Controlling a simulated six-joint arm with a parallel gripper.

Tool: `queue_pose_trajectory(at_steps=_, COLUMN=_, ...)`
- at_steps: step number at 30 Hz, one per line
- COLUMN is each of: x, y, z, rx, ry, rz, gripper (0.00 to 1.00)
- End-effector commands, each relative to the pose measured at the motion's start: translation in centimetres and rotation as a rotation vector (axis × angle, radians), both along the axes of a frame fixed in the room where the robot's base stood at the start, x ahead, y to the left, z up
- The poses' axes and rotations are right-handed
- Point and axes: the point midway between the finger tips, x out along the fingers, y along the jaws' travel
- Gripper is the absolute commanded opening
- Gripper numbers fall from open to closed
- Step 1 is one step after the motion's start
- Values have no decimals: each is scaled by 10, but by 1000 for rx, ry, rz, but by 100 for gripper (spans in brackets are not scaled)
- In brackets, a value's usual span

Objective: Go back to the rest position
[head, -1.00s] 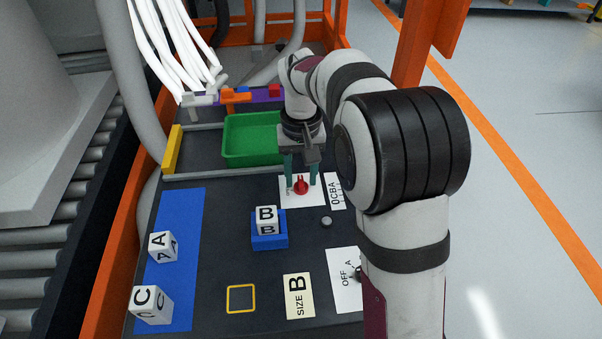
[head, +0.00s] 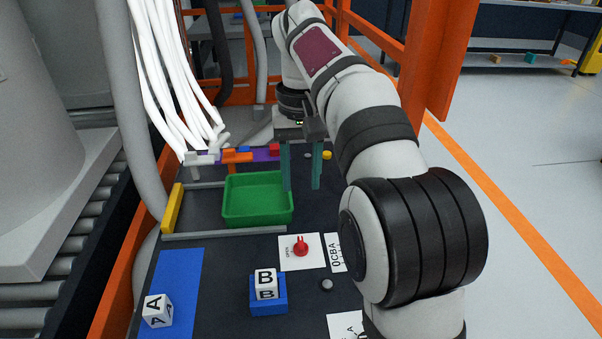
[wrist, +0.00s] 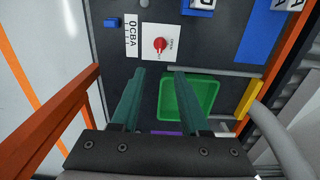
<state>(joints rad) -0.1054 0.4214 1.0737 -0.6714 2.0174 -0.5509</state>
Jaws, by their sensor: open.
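My gripper (head: 301,172) is open, with nothing between its two green fingers. In the head view it hangs in the air above the far part of the table, by the right side of the green tray. In the wrist view my gripper (wrist: 156,72) shows both fingers spread apart. The red knob (head: 301,246) on its white plate stands nearer the camera, clear of the fingers. It also shows in the wrist view (wrist: 160,44).
The green tray (head: 231,217) looks empty. Block B (head: 265,281) sits on a blue stand (head: 268,302). Block A (head: 157,310) is on a blue mat (head: 181,273). A yellow bar (head: 173,209), white hoses (head: 172,75) and an orange frame post (head: 437,60) stand around the table.

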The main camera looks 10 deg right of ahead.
Motion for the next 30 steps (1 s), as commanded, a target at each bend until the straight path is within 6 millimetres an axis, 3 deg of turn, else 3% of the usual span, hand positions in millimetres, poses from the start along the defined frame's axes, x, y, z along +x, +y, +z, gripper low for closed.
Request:
queue_pose_trajectory(at_steps=14, x=-6, y=-1, z=3, rx=3, ry=4, rz=-7, gripper=45)
queue_pose_trajectory(at_steps=17, x=-43, y=-8, z=2, rx=17, ry=13, rz=-53, gripper=45)
queue_pose_trajectory(at_steps=20, x=-112, y=-15, z=-15, rx=51, ry=26, rz=-147, gripper=45)
queue_pose_trajectory(at_steps=24, x=-210, y=-16, z=-63, rx=104, ry=41, rz=-303, gripper=45)
queue_pose_trajectory(at_steps=27, x=-261, y=-13, z=-99, rx=133, ry=49, rz=-395, gripper=45)
queue_pose_trajectory(at_steps=30, x=-288, y=-11, z=-122, rx=149, ry=54, rz=-452, gripper=45)
